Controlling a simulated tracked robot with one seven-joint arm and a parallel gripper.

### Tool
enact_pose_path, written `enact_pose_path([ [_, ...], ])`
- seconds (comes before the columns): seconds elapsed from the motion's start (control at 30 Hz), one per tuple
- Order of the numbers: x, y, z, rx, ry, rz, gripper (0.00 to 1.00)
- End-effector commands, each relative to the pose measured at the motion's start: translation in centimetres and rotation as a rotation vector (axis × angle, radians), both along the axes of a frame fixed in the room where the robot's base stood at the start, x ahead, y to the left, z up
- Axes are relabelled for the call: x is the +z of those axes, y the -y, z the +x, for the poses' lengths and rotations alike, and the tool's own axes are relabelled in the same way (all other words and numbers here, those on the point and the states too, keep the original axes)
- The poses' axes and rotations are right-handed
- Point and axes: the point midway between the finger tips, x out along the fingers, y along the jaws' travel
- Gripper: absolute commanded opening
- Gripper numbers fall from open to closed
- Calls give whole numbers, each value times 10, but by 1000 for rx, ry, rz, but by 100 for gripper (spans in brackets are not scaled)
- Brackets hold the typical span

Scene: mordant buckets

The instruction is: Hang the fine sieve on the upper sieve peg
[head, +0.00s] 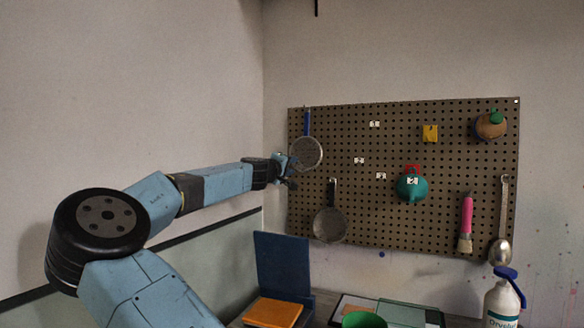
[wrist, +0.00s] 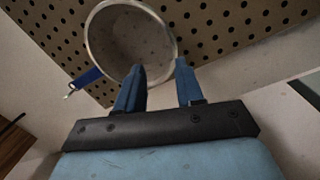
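A round sieve (head: 306,153) with a pale rim and a blue handle is at the upper left of the pegboard, handle up. It also shows in the wrist view (wrist: 128,32), its handle pointing down-left past the board's edge. My gripper (head: 289,170) is at the sieve's lower left. In the wrist view my gripper (wrist: 160,65) has its blue fingers apart; the left one overlaps the bowl, the right one is by the rim. No firm hold is visible. A grey, dark-handled round utensil (head: 330,224) hangs lower. Which peg is the upper sieve peg cannot be told.
The pegboard (head: 450,150) holds small number tags, a yellow item (head: 430,133), a brown-green item (head: 490,125), a teal pot (head: 411,188), a pink-handled brush (head: 466,222) and a ladle (head: 502,220). Below stand a blue panel (head: 283,266), a green bucket (head: 364,320) and a spray bottle (head: 503,300).

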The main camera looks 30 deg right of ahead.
Motion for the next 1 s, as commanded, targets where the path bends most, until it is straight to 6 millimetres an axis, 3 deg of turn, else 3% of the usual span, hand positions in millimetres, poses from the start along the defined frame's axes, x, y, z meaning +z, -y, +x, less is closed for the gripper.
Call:
enact_pose_path([
  [0.6,-6,-80,-50,1,-1,-1,37],
  [1.0,-8,-105,-66,1,1,0,37],
])
